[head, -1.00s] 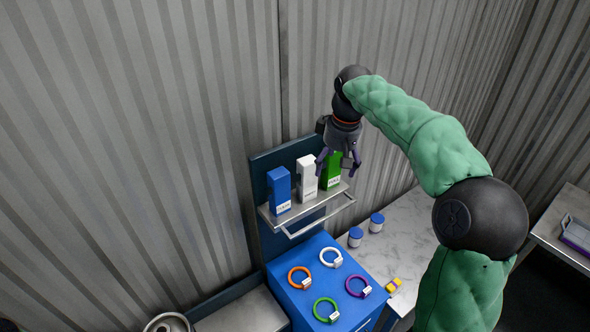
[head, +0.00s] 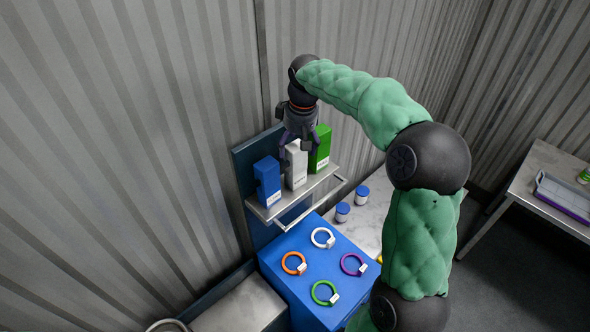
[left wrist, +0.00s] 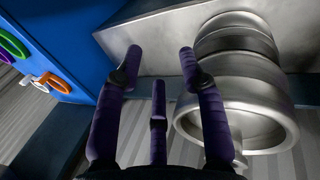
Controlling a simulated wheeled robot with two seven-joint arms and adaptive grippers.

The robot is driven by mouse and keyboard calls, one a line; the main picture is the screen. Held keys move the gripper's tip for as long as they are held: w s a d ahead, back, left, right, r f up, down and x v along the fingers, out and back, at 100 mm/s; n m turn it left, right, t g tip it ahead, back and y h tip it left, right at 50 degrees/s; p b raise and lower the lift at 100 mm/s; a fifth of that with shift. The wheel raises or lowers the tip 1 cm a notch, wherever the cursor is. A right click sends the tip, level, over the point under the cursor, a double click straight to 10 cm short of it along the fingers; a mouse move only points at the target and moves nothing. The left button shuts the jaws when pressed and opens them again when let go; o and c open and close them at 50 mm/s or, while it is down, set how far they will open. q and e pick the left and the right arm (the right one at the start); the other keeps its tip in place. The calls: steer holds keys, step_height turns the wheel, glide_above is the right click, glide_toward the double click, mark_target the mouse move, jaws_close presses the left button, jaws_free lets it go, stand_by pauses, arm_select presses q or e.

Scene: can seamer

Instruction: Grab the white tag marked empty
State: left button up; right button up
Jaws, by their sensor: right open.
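A white block with a small label (head: 296,168) stands upright on the metal wall shelf, between a blue block (head: 267,180) and a green block (head: 321,148). The label's print is too small to read. My right gripper (head: 298,148) is open at the top of the white block, with fingers apart on either side of it; contact cannot be told. A white ring with a small tag (head: 322,237) lies on the blue cabinet top. My left gripper (left wrist: 161,62) shows in the left wrist view, open and empty with its fingers spread.
The shelf (head: 262,211) has a front rail. The blue cabinet (head: 290,292) also holds orange, purple and green rings. Two small blue-and-white cans (head: 342,212) stand on the marble counter. A metal keg-like object (left wrist: 238,100) is right of my left gripper.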

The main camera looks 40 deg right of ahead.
mark_target(296, 165)
steer(key=shift+w+d+f+p, duration=0.1)
steer(key=shift+w+f+p, duration=0.1)
steer(key=shift+f, duration=0.55)
steer(key=shift+w+f+p, duration=0.15)
steer(key=shift+f, duration=0.6)
steer(key=shift+w+d+f+p, duration=0.1)
steer(key=shift+w+f+p, duration=0.1)
steer(key=shift+f, duration=0.55)
steer(key=shift+s+a, duration=0.1)
steer(key=shift+c, duration=1.2)
jaws_close()
steer(key=shift+r, duration=0.1)
